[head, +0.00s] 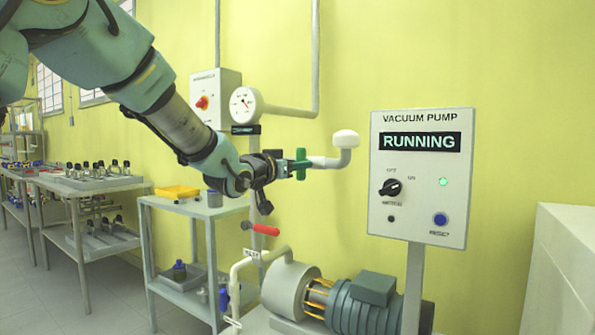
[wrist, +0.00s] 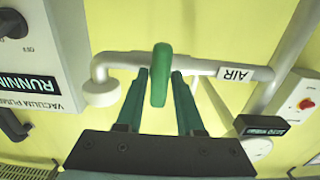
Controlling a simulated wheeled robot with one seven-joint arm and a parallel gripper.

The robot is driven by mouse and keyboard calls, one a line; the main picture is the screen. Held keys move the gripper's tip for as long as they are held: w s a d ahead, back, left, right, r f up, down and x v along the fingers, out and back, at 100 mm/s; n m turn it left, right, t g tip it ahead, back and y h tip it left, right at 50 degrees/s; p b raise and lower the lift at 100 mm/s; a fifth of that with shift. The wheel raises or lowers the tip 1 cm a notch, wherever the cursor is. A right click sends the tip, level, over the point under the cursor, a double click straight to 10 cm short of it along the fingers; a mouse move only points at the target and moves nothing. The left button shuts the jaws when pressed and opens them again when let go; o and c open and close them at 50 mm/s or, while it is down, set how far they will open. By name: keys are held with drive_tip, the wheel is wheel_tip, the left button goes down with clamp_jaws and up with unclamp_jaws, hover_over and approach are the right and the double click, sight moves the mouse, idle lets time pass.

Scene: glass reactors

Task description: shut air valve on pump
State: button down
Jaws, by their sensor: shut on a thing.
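The air valve has a green lever handle (head: 301,164) on a white pipe that ends in an upturned white cap (head: 346,139). In the wrist view the green handle (wrist: 159,75) stands crosswise to the pipe, beside a label reading AIR (wrist: 236,73). My gripper (head: 290,166) is at the handle. In the wrist view the two fingers of my gripper (wrist: 160,88) lie on either side of the handle, shut on it. The vacuum pump (head: 365,302) stands below, partly cut off by the lower edge.
The pump panel (head: 421,178) reads RUNNING with a green light lit. A pressure gauge (head: 243,105) and a box with a red knob (head: 214,98) are behind my arm. A red-handled lever (head: 262,229) sits below my gripper. A grey cart (head: 190,208) stands left.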

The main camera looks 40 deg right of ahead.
idle(0.4)
drive_tip(key=c, duration=0.7)
unclamp_jaws()
drive_tip(key=v, duration=1.1)
